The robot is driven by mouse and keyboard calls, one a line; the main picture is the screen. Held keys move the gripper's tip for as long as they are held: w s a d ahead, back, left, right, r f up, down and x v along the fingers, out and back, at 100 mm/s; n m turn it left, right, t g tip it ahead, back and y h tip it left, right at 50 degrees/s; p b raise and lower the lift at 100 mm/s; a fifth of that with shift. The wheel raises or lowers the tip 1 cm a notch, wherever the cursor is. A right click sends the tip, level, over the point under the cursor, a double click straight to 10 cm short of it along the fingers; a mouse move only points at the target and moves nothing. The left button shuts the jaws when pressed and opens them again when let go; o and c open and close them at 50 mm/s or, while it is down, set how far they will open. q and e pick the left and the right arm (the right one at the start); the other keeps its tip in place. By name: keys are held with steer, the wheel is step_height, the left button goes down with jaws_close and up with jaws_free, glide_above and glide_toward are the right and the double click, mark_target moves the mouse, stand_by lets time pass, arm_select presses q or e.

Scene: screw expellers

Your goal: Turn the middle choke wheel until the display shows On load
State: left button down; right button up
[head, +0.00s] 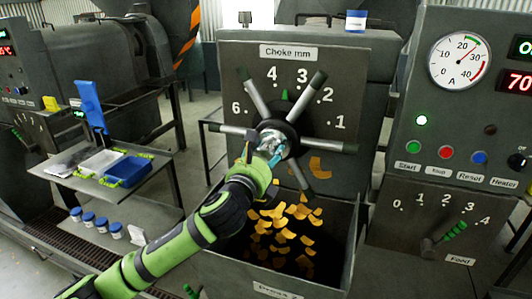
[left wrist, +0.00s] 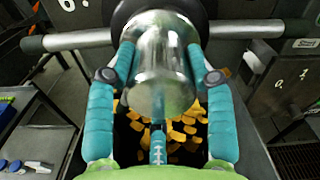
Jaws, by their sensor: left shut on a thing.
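The choke wheel (head: 281,131) stands on a grey panel with a "Choke mm" scale from 1 to 6. It has a dark hub and several pale spokes with dark ends. A green mark shows above the hub, between 4 and 3. My left gripper (head: 271,146) is shut on the wheel's metal centre piece. In the left wrist view, its teal fingers (left wrist: 158,95) close around the shiny metal hub (left wrist: 160,65). The display (head: 522,47) at the right edge is cut off; only the start of its green text shows. My right gripper is not seen.
An orange-filled bin (head: 347,240) sits below the wheel. The control panel (head: 455,130) at right has a gauge (head: 458,60), a lit green lamp, buttons and a feed lever (head: 445,238). A side table (head: 100,187) with a blue tray (head: 126,171) stands at left.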

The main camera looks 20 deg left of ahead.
arm_select(q)
steer(key=shift+r+n, duration=0.2)
steer(key=shift+n, duration=1.1)
steer(key=c, duration=0.8)
jaws_free()
steer(key=o, duration=0.4)
steer(key=shift+c, duration=0.2)
steer(key=shift+w+f, duration=0.1)
steer(key=s, duration=1.2)
steer(key=shift+a, duration=0.3)
